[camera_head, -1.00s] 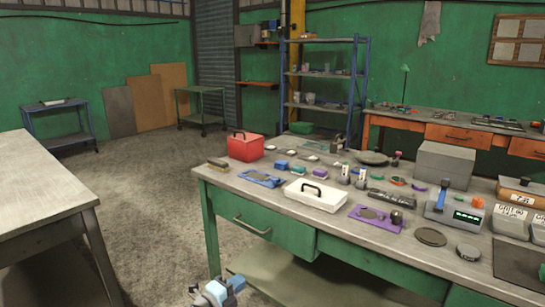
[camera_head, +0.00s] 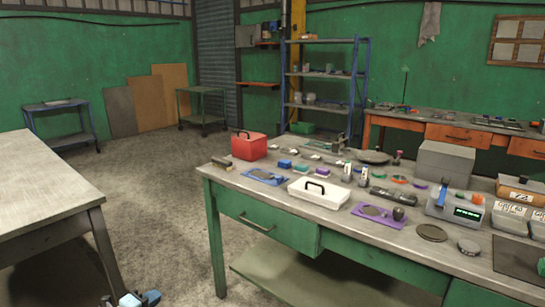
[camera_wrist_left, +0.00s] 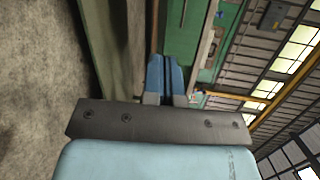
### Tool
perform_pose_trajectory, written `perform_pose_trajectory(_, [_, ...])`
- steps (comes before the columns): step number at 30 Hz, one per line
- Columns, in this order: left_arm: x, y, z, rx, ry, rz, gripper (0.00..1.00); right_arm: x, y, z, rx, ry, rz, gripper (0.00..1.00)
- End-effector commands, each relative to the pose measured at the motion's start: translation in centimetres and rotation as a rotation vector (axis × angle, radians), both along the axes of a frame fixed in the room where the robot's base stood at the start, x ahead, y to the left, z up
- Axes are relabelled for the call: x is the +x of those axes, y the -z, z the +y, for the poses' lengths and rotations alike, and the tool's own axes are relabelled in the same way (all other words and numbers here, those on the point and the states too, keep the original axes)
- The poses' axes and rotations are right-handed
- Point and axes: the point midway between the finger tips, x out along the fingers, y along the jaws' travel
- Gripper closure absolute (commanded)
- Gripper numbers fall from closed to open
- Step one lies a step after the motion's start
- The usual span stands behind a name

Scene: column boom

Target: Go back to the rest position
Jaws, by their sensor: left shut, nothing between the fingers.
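My left gripper (camera_head: 132,300) shows only in part at the bottom edge of the head view, low over the floor between the two benches. It is apart from both benches. In the left wrist view its two blue fingers (camera_wrist_left: 167,76) are closed together with nothing between them. My right gripper is not in view.
The green workbench (camera_head: 230,184) on the right carries a red box (camera_head: 249,147), a white case (camera_head: 318,194), a scale (camera_head: 455,207) and several small items. A bare-topped table (camera_head: 45,190) stands at the left. The concrete floor (camera_head: 165,215) between them is clear.

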Motion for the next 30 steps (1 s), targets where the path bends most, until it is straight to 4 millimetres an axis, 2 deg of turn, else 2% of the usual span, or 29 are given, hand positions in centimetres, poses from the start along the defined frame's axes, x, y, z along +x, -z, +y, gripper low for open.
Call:
perform_pose_trajectory(5, [-5.3, 1.8, -1.4, -0.184, -0.082, 0.082, 1.00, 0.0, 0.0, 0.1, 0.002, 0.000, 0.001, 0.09])
perform_pose_trajectory(8, [-9.2, 2.8, -2.2, -0.313, -0.144, 0.154, 1.00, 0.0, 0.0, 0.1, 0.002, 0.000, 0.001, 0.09])
perform_pose_trajectory(15, [-21.4, 4.3, -4.2, -0.665, -0.343, 0.422, 1.00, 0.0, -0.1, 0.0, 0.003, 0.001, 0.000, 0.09])
perform_pose_trajectory(21, [-29.5, 4.0, -5.5, -0.863, -0.477, 0.632, 1.00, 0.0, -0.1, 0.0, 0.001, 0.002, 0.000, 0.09])
perform_pose_trajectory(30, [-38.1, 2.3, -7.4, -1.039, -0.614, 0.884, 1.00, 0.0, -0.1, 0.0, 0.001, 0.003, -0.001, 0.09])
